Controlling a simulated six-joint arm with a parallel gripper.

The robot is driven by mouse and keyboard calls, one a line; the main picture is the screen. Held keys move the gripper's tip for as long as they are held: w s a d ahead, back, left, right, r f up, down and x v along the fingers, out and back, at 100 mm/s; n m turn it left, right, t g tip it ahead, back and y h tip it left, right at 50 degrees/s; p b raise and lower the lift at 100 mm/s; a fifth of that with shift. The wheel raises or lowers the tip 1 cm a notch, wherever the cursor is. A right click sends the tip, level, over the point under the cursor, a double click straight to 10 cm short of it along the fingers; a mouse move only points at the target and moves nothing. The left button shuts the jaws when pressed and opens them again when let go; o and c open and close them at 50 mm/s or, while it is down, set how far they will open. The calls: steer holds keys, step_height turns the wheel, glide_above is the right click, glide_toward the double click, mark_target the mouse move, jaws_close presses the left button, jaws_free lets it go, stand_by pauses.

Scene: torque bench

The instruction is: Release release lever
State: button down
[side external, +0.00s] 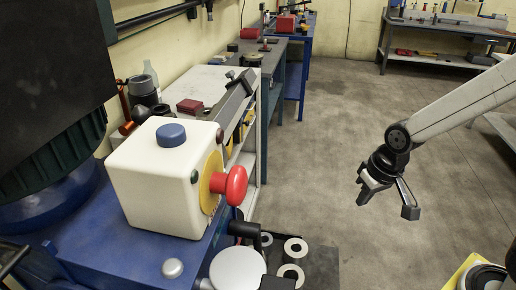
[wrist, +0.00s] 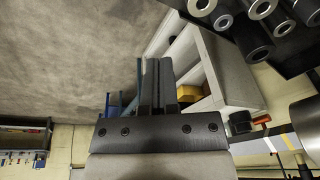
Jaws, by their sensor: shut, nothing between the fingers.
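I cannot tell for certain which part is the release lever. A white control box (side external: 163,185) stands on the blue bench, with a blue button (side external: 171,134) on top and a red mushroom knob (side external: 235,186) on a yellow disc on its side. Below it, at the bench's front, are a black handle (side external: 245,231) and a pale round disc (side external: 238,270). My gripper (side external: 408,205) hangs in free air to the right, well apart from the box and bench. In the wrist view my gripper (wrist: 158,65) shows its fingers together, with nothing held.
Several metal rings (side external: 293,250) lie on a dark surface below the bench. Tubes (wrist: 250,38) show in the wrist view at upper right. A white shelf unit (wrist: 232,75) stands beyond the fingers. The floor (side external: 330,130) between bench and arm is clear.

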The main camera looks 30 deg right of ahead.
steer(key=a+r+m+g+y, duration=0.3)
steer(key=a+r+m+y, duration=0.2)
steer(key=a+r+m, duration=0.6)
steer(key=a+r, duration=0.5)
steer(key=a, duration=0.1)
steer(key=shift+r+m+y, duration=0.3)
steer(key=shift+r+y, duration=0.05)
steer(key=shift+y, duration=0.05)
steer(key=shift+f, duration=0.1)
steer(key=s+a+r+x, duration=0.1)
steer(key=a+x, duration=0.1)
steer(key=x, duration=1)
steer(key=shift+s+a, duration=0.15)
steer(key=shift+a, duration=0.1)
